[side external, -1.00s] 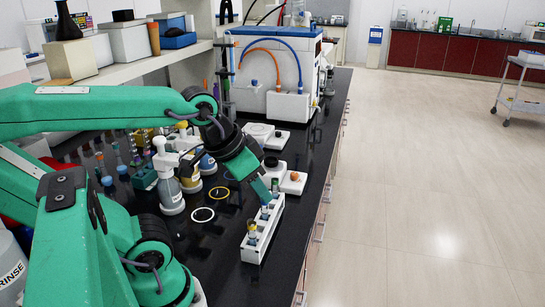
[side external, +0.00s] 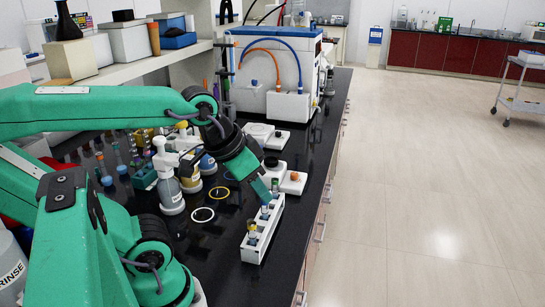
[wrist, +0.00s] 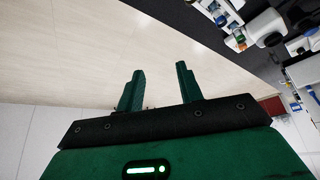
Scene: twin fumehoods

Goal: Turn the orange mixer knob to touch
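The orange mixer knob (side external: 294,176) is a small round cap on the front of a white mixer (side external: 292,187) near the right edge of the black bench. My gripper (side external: 264,193) points down over the bench, to the left of the knob and apart from it, close above the white tube rack. In the wrist view my gripper (wrist: 160,72) has its two green fingers spread with nothing between them.
The white rack (side external: 252,254) with several capped tubes stands just in front of the mixer. Another white mixer (side external: 257,132) is behind. Bottles (side external: 168,180) and two rings (side external: 202,215) are to the left.

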